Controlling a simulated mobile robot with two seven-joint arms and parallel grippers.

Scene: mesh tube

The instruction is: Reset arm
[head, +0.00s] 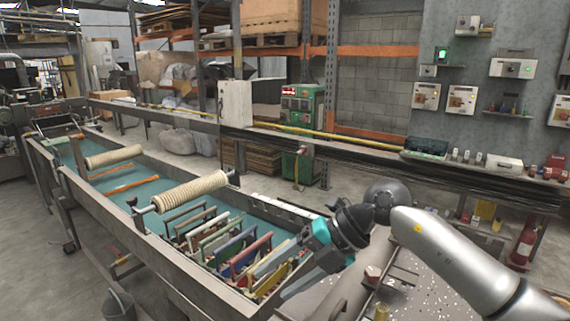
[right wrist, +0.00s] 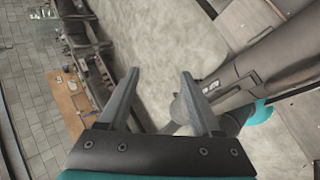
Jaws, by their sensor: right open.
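My right gripper (head: 297,272) reaches in from the right in the head view, over the near right end of the long trough. Its fingers point down and left, in front of the coloured frames. In the right wrist view my right gripper (right wrist: 157,88) shows two grey fingers spread apart with nothing between them. Below them is a blurred grey floor. My left arm and left gripper are not in either view.
A long trough (head: 95,220) with a teal bed holds several coloured frames (head: 226,245) and two ribbed rollers (head: 190,191). A rail runs behind it. A grey bucket (head: 118,306) stands at the front left. A wall with boxes (head: 512,68) is at the right.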

